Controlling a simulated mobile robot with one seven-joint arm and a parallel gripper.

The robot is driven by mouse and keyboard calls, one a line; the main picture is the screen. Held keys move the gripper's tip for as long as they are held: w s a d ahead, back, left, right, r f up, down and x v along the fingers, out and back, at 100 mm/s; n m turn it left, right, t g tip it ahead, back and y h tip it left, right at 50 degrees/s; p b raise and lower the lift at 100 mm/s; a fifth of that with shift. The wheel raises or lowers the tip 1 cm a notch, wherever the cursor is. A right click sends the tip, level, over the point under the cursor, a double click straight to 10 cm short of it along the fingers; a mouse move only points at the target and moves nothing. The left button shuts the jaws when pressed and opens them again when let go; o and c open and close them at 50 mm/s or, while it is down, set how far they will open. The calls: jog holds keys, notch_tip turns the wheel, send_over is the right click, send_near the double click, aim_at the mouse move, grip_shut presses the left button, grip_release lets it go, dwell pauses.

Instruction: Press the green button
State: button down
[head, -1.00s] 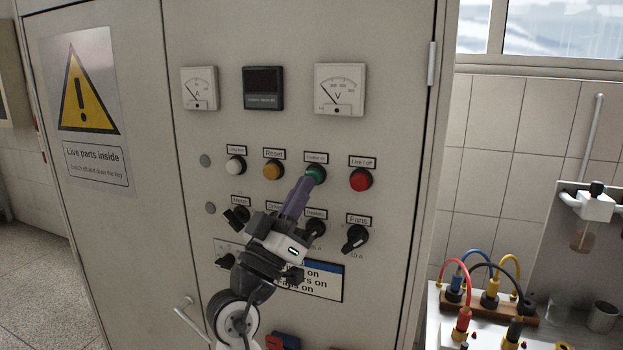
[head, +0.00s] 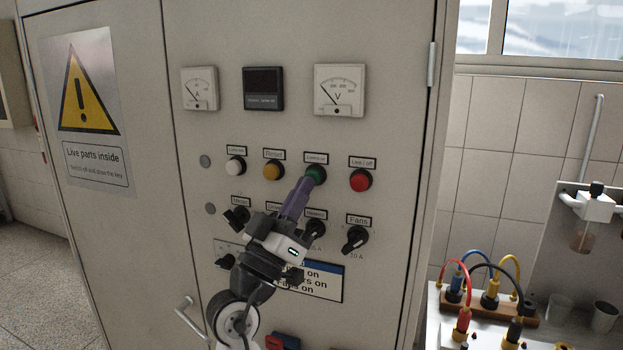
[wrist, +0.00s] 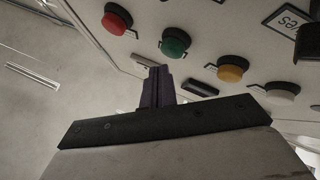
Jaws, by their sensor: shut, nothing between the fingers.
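The green button (head: 316,174) is in the upper row of round buttons on the grey cabinet door, between a yellow and a red one. My gripper (head: 304,184) is shut and empty. Its purple fingers point up at the green button and overlap its lower left edge in the head view. In the wrist view the green button (wrist: 174,43) stands clear beyond the shut fingertips (wrist: 157,70), a little up and to the right. I cannot tell whether the fingertips touch it.
Near it are a red button (head: 360,180), a yellow button (head: 273,170) and a white button (head: 235,166). Black rotary knobs (head: 355,238) sit in the row below. Gauges (head: 339,90) are above. A bench with coloured cables (head: 463,320) stands at the right.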

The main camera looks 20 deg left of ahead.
dwell(0.7)
jog(key=shift+w+b, duration=0.4)
jog(key=shift+w, duration=0.05)
jog(key=shift+w+b, duration=0.3)
jog(key=shift+w, duration=0.15)
dwell(0.7)
jog(key=shift+s, duration=0.9)
jog(key=shift+s, duration=0.1)
jog(key=shift+s+b, duration=0.45)
jog(key=shift+s, duration=1.95)
jog(key=shift+a, duration=0.15)
